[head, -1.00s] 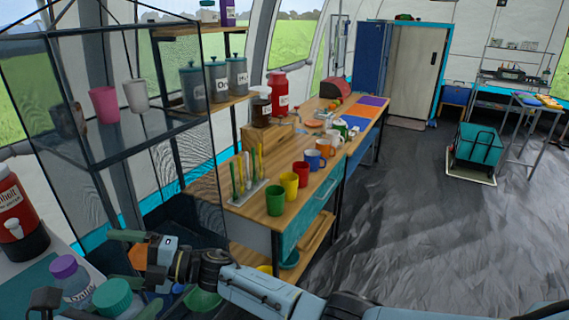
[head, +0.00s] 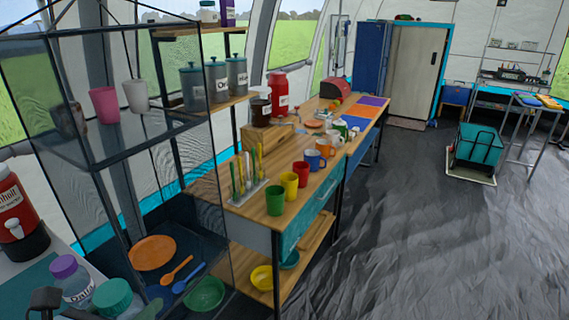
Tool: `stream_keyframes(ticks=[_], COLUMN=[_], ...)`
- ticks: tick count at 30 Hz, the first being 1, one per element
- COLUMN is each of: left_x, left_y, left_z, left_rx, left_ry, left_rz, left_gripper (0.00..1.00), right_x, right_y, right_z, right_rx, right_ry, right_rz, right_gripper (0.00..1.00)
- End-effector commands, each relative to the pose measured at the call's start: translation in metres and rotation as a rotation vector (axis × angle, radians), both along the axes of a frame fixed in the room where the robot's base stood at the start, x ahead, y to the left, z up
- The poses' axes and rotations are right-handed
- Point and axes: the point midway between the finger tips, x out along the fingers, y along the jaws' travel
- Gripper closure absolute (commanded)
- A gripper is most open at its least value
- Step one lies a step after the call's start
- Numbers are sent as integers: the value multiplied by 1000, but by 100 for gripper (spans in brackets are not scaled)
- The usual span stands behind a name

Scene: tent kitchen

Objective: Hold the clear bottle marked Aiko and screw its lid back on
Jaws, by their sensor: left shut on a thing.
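A clear bottle with a teal lid (head: 113,297) is at the bottom left of the head view. The lid sits on its top; whether it is screwed tight I cannot tell. Its label is not visible, so I cannot read the name Aiko.
A clear bottle with a purple lid (head: 73,282) stands just behind the held one. A red drink dispenser (head: 18,215) is at the left edge. Open floor lies to the right.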

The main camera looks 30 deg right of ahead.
Motion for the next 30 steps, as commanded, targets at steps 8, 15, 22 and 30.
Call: stream_keyframes(ticks=[8, 15, 22, 30], left_x=[0, 0, 2, 4], left_y=[0, 0, 19, 106], left_z=[0, 0, -3, -9], left_rx=[-1, -1, -2, -2], left_ry=[-1, -1, 5, 8], left_rz=[0, 0, 106, 512], left_gripper=[100, 100, 100, 100], right_x=[-67, -68, -67, -67], right_y=[-14, -14, -14, -14], right_z=[-7, -7, -7, -6], right_rx=[-15, -15, -15, -15], right_ry=[142, 142, 141, 140], right_rz=[-87, -87, -86, -85], right_gripper=[10, 10, 10, 10])
